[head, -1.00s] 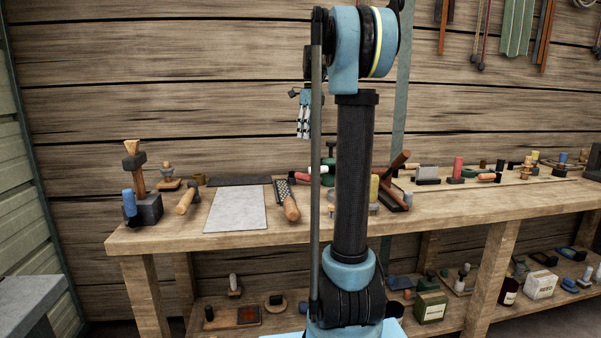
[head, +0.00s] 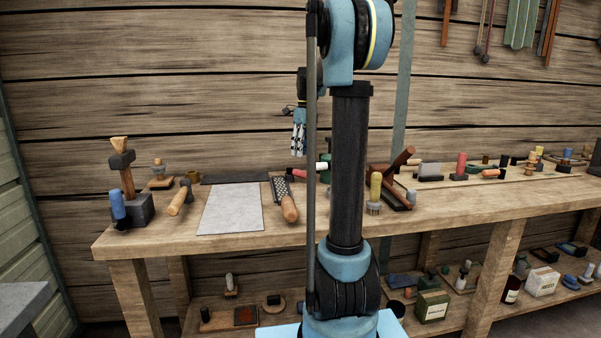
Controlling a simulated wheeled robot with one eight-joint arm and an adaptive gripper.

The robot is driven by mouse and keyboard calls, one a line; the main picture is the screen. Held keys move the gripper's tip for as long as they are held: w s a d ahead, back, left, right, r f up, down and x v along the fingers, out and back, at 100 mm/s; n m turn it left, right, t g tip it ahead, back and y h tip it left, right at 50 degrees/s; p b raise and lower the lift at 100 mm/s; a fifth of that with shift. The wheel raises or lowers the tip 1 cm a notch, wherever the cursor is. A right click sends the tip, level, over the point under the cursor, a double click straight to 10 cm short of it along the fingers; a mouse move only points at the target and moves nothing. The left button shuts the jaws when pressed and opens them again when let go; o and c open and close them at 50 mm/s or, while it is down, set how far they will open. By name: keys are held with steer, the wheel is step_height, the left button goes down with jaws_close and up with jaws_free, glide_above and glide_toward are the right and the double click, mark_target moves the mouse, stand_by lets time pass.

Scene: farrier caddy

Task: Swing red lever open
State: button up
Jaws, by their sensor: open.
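My gripper (head: 298,150) hangs fingers down in the air, left of my arm column, above the back of the bench. It is open and touches nothing. Below it, a short red bar (head: 301,170) with a pale end lies roughly level beside a green device (head: 326,166); it may be the red lever. My arm hides most of that device, so I cannot tell how the bar joins it. A reddish-brown slanted bar (head: 402,157) stands on a dark stand right of my arm.
The wooden bench (head: 160,236) carries a grey sheet (head: 230,208), a rasp with a wooden handle (head: 289,208), a small anvil with a hammer (head: 138,208) and a yellow-topped tool (head: 375,190). A lower shelf holds boxes and jars. The plank wall stands close behind.

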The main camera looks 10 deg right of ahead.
mark_target(298, 173)
steer(key=f, duration=0.8)
steer(key=shift+s+a, duration=0.4)
jaws_close()
